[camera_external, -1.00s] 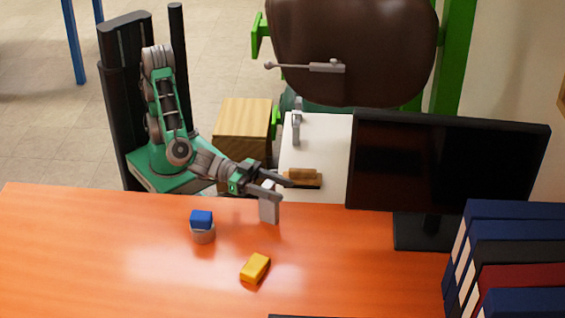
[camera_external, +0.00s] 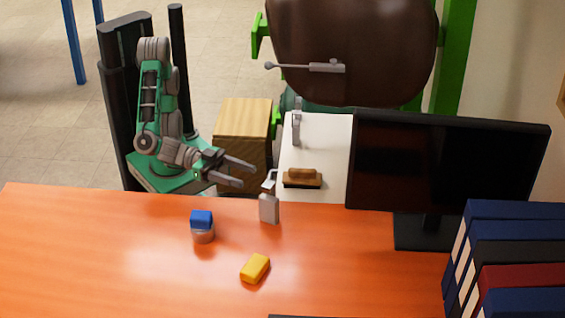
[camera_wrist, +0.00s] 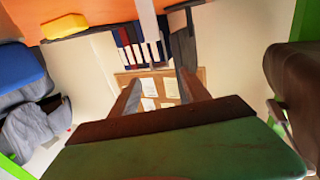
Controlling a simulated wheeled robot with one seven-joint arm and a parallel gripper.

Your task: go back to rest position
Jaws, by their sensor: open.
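My gripper (camera_external: 246,172) is open and empty, in the external view left of the small white table and just behind the orange desk. My arm is folded back near its column. In the wrist view its two fingers (camera_wrist: 160,92) stand apart with nothing between them. A grey-white padlock-shaped object (camera_external: 269,208) stands upright on the desk's back edge, in front of and apart from my gripper.
A brush (camera_external: 302,178) lies on the white table (camera_external: 318,140).

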